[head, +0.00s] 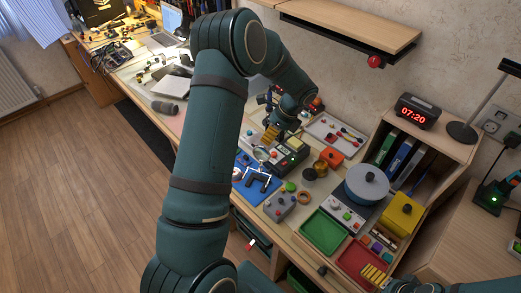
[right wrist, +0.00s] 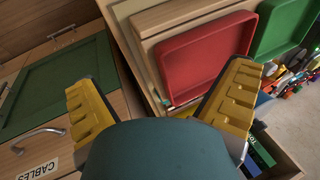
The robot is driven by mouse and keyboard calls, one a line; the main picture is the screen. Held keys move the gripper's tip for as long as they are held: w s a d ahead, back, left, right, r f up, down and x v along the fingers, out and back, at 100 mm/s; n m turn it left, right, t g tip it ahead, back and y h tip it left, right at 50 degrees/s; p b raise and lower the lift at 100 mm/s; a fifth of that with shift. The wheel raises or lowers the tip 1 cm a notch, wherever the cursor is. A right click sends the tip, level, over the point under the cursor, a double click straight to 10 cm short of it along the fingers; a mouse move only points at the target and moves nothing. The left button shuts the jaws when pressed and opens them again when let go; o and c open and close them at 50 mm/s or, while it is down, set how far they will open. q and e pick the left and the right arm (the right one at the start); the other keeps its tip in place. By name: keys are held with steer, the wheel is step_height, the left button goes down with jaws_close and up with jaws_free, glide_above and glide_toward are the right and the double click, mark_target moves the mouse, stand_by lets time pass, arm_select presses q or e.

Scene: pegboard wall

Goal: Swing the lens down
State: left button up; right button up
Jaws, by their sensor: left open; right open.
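The lens (head: 261,154) looks like a small round pale glass by the blue mat (head: 246,187) on the bench; its arm and tilt are too small to tell. My left gripper (head: 270,137), with yellow fingers, is open just above and beyond the lens, partly hidden by my own left arm. Whether it touches anything is unclear. My right gripper (head: 374,276) is at the bench's front edge, near the red tray (head: 361,266), far from the lens. In the right wrist view, my right gripper (right wrist: 160,105) is open and empty, its yellow fingers wide apart.
A green tray (head: 324,231), a grey button box (head: 281,206), a blue-grey round drum (head: 366,185) and a yellow box (head: 400,215) crowd the bench. A wall shelf (head: 350,28) overhangs the back. In the right wrist view, a drawer labelled CABLES (right wrist: 38,168) is at lower left.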

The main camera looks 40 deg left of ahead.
mark_target(260, 154)
arm_select(q)
steer(key=x, duration=0.8)
steer(key=shift+a+f, duration=0.1)
jaws_close()
